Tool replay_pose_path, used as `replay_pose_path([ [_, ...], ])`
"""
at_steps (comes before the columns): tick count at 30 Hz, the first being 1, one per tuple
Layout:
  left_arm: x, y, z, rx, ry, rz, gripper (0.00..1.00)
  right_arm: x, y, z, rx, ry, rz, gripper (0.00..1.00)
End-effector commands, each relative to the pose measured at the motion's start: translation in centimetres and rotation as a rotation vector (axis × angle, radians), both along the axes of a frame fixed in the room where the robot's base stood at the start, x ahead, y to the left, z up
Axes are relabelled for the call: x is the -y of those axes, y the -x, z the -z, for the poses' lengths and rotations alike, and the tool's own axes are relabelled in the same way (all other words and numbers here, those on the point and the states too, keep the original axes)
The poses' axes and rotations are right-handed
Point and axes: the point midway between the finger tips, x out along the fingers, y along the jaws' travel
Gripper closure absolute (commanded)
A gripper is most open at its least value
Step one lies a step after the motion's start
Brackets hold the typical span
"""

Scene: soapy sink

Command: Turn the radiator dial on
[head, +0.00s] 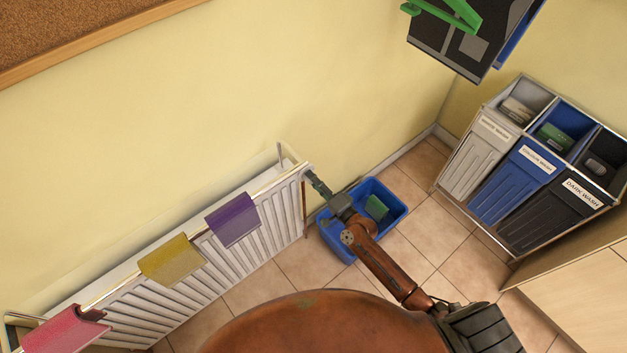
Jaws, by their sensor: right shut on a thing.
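A white radiator (185,290) stands along the yellow wall, running from lower left to the middle. My right gripper (314,180) is at the radiator's right end, near its upper corner. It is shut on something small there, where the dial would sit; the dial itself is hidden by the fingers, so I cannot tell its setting. My left gripper is not in view.
Pink (66,329), yellow (172,260) and purple (233,220) cloths hang on the radiator's rail. A blue tub (393,188) holding a green item stands on the tiles below my right arm. Laundry bins (509,186) stand at the right.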

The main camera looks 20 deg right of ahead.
Motion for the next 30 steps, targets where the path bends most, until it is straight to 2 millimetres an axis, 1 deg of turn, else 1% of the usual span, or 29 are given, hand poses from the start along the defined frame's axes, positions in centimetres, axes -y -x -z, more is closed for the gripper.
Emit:
replay_pose_path([
  [3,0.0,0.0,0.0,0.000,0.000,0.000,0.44,0.0,0.0,0.0,-0.001,-0.002,0.000,0.94],
  [4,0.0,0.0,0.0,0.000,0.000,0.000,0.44,0.0,0.0,0.0,-0.001,-0.002,0.000,0.68],
  [11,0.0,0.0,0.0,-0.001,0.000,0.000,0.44,0.0,0.0,0.0,0.000,-0.001,0.000,0.52],
  [19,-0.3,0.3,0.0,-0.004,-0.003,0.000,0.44,0.0,0.1,0.0,0.000,0.000,0.000,0.52],
  [22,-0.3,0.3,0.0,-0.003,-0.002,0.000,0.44,0.3,0.6,0.0,-0.001,0.000,0.000,0.52],
  [26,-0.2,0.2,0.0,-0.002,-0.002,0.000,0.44,0.9,2.5,0.0,-0.002,0.002,0.000,0.52],
  [30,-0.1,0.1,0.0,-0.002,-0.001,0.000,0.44,2.0,5.3,-0.1,-0.001,0.004,0.000,0.52],
])
